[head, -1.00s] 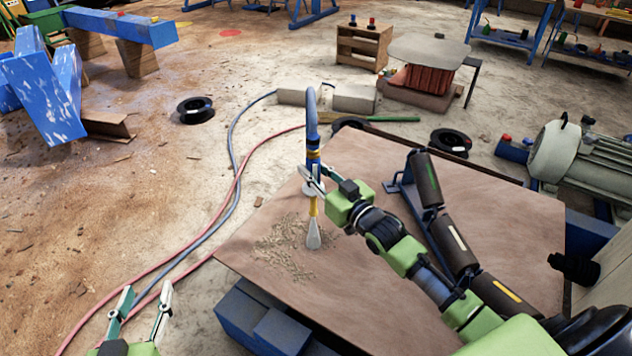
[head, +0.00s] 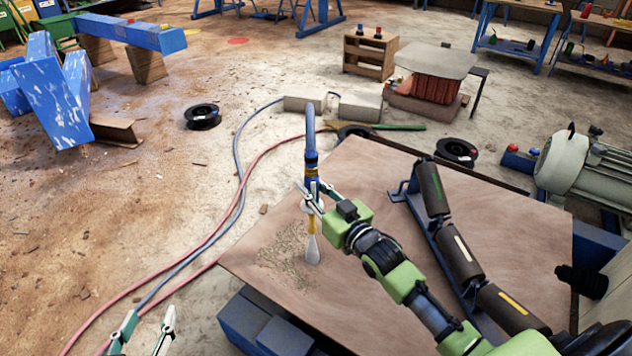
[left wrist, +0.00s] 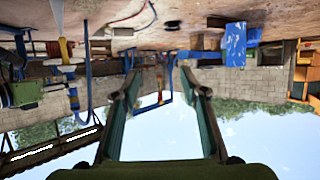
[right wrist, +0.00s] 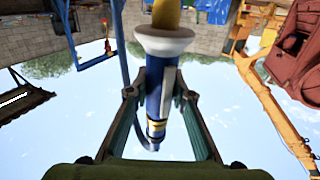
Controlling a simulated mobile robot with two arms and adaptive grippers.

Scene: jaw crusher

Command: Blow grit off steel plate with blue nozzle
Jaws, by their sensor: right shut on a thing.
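The blue nozzle (head: 311,160) hangs upright over the steel plate (head: 510,220), its yellow tip down. A pale cone (head: 312,250) shows below the tip, over the right edge of a patch of tan grit (head: 282,255) on the plate's left part. My right gripper (head: 312,198) is shut around the nozzle's body. In the right wrist view the nozzle (right wrist: 157,90) sits between the fingers, with its white collar beyond them. My left gripper (head: 143,338) is open and empty at the lower left, off the plate. Its spread fingers show in the left wrist view (left wrist: 160,95).
A rack with dark rollers (head: 455,250) lies on the plate to the right of my right gripper. A grey motor (head: 580,165) stands beyond the plate's right side. Blue and red hoses (head: 240,185) run across the floor on the left. Blue blocks (head: 262,330) support the plate's front.

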